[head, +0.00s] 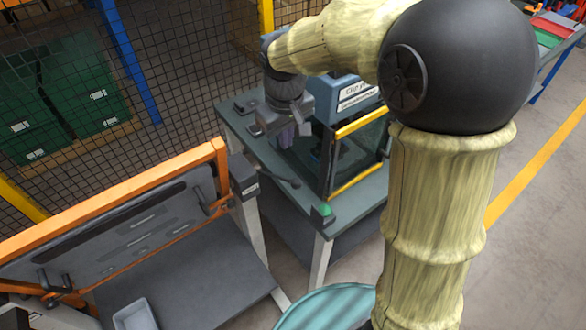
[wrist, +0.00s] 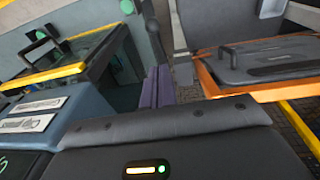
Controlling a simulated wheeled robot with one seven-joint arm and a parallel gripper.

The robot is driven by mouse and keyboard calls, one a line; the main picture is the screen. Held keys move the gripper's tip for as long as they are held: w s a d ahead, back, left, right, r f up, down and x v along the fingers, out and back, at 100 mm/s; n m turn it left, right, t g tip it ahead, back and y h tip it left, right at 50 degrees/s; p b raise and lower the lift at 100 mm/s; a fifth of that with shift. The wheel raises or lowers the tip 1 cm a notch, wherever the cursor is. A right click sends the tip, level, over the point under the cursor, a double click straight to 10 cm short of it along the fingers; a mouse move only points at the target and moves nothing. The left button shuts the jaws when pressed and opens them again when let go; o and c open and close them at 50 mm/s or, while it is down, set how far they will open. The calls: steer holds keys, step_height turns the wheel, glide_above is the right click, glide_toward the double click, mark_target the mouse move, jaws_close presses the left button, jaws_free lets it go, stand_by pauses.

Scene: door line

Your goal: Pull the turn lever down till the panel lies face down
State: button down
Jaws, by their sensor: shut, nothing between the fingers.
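The grey panel (head: 130,225) sits tilted in an orange frame at the left of the head view, with a pale label and dark handles. It also shows in the wrist view (wrist: 265,58) at the right. A dark box (head: 243,175) with a small label stands at the frame's right end. A thin black lever with a rounded knob (head: 295,183) reaches right from near this box; its exact joint is unclear. My gripper (head: 294,138) is shut and empty, above and apart from the knob, beside the glass-fronted machine. Its purple fingers show in the wrist view (wrist: 158,86).
A machine with yellow-edged glass (head: 360,150) stands close to the right of my gripper on a grey-green table (head: 350,200). A green button (head: 325,210) is at the table's front corner. A mesh fence (head: 180,60) and green bins (head: 80,80) are behind.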

steer(key=p, duration=0.2)
glide_above(292, 179)
steer(key=a, duration=0.1)
step_height(292, 179, down, 7)
steer(key=f, duration=0.1)
steer(key=d+f+p, duration=0.1)
steer(key=f, duration=0.1)
steer(key=shift+f, duration=0.25)
steer(key=shift+s+d+f, duration=0.1)
steer(key=shift+s+f, duration=0.05)
steer(key=shift+f, duration=0.3)
steer(key=shift+f, duration=0.1)
